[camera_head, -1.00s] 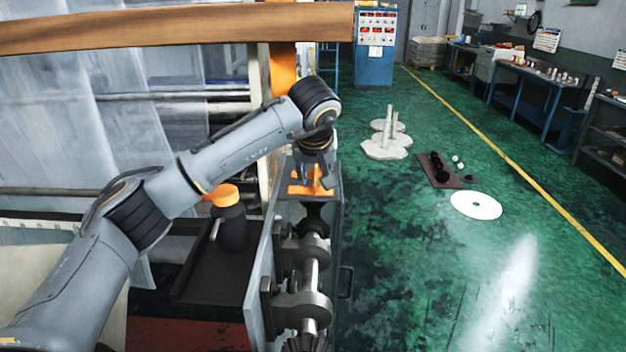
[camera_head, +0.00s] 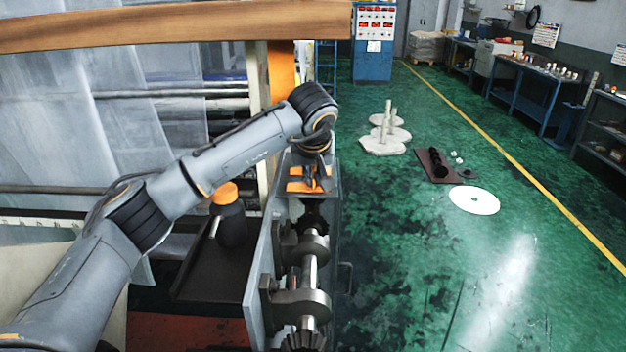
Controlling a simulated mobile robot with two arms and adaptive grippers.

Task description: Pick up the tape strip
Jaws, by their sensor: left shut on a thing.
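My left gripper (camera_head: 312,186) points down at the far end of the machine's top. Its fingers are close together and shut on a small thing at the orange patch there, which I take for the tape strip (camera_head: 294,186). The strip lies flat around and under the fingertips, and the gripper hides part of it. I cannot tell whether any of it is lifted. My right gripper is out of view.
A metal roller shaft (camera_head: 308,270) runs along the machine in front of the gripper. A dark bottle with an orange cap (camera_head: 223,193) stands on a black tray (camera_head: 190,285) to the left. White discs with posts (camera_head: 383,146) and a white disc (camera_head: 474,200) lie on the green floor.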

